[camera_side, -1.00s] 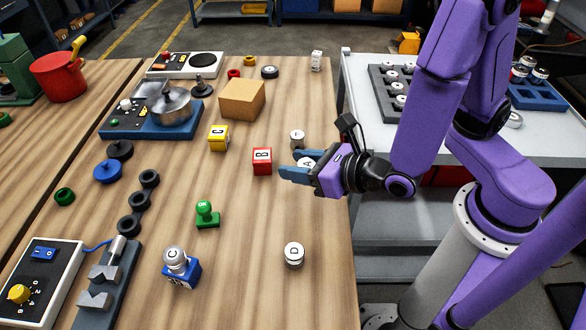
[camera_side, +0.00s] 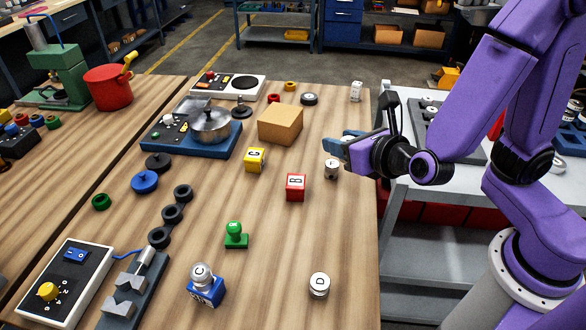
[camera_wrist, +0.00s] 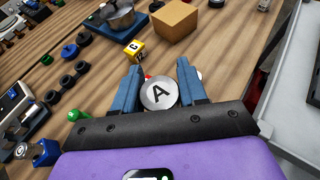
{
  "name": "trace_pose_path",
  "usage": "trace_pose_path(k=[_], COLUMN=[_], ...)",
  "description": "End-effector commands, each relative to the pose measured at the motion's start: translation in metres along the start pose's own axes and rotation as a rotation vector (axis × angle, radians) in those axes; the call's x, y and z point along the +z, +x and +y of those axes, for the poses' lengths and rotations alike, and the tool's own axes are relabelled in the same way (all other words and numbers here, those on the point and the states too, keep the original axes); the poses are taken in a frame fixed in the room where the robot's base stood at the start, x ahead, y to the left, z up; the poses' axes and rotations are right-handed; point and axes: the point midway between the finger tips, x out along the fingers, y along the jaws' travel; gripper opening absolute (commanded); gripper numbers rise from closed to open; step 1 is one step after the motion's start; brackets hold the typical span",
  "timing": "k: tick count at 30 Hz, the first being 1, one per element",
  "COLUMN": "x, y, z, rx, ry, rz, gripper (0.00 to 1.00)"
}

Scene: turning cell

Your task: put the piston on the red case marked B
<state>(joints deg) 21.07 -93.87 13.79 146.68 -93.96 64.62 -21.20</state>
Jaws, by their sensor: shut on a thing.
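The red case marked B (camera_side: 295,187) stands on the wooden table in the side view. In the wrist view only a bit of red shows behind the held piston. My gripper (camera_side: 336,143) is above the table, up and to the right of the red case in the side view. It is shut on a round silver-topped piston marked A (camera_wrist: 159,94), seen between the blue fingers in the wrist view. The fingers hide that piston in the side view. Another white piston (camera_side: 331,170) stands on the table just below my gripper in the picture.
A yellow case marked C (camera_side: 255,160) and a cardboard box (camera_side: 280,124) stand beyond the red case. A green stamp-like piece (camera_side: 235,236), a blue case with a piston marked C (camera_side: 202,278) and a piston marked D (camera_side: 319,286) stand nearer.

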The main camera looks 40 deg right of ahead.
Motion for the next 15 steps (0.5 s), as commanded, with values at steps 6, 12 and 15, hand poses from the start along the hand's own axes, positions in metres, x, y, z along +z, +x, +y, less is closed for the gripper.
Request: trace_pose_path(k=[6,12,15], x=[-0.001,-0.002,-0.003], y=[0.02,0.036,0.044], z=[0.009,0.015,0.019], rx=[-0.002,-0.001,-0.001], ry=[-0.002,-0.001,-0.001], rz=[-0.001,-0.001,0.0], gripper=[0.09,0.09,0.09])
